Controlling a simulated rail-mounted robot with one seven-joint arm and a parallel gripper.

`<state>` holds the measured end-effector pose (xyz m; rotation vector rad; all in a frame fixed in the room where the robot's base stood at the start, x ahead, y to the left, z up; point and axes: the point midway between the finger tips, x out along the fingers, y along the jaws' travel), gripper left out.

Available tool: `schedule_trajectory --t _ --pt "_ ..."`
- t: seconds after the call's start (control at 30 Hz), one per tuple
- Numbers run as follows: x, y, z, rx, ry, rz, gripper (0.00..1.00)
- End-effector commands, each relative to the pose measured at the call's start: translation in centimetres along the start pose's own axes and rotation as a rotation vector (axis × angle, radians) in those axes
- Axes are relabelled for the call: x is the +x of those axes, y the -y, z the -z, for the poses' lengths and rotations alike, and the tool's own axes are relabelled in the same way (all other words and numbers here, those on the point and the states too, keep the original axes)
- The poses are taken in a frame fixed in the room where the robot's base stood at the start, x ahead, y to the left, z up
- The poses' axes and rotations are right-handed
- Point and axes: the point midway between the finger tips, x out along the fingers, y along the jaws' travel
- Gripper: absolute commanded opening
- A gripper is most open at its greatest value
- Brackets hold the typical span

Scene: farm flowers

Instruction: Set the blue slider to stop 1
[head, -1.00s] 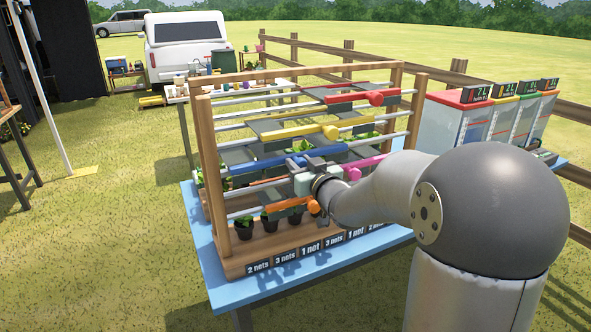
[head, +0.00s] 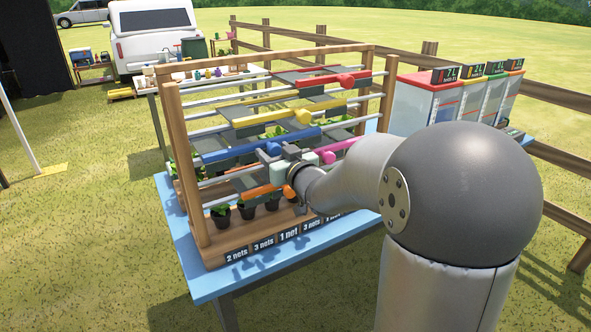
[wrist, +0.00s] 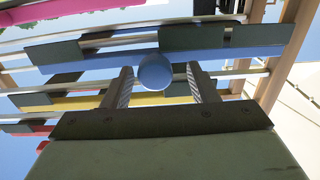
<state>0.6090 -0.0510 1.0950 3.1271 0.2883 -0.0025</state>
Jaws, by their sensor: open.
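The blue slider (head: 235,150) is a long bar on the wooden rack's middle rails, above the orange slider (head: 262,191). It also shows in the wrist view (wrist: 230,54), with dark panels along it. Its round blue knob (wrist: 155,72) sits between the two fingers of my gripper (wrist: 160,82). The fingers are apart, one on each side, with visible gaps to the knob. In the head view my gripper (head: 276,152) is at the bar's front, just below it, and hides the knob. I cannot make out stop markings.
The wooden rack (head: 191,215) stands on a blue table (head: 205,283). The yellow slider (head: 270,120) and red slider (head: 318,87) are above, the pink slider (head: 340,147) to the right. Potted plants (head: 222,216) stand along the rack's base behind net labels.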

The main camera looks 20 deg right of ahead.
Motion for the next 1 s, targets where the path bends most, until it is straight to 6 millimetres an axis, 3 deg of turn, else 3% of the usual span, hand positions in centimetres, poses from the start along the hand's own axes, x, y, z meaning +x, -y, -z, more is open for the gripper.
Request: schedule_trajectory --t 0.4,0.6,0.8,1.0 --pt "-10.1 0.0 0.1 -0.001 -0.002 -0.003 0.53" --pt "-13.9 0.0 0.1 0.0 -0.001 -0.002 0.53" --pt "-15.6 0.0 0.0 0.002 -0.001 0.0 0.53" --pt "-15.9 0.1 0.0 0.002 0.0 0.001 0.53"
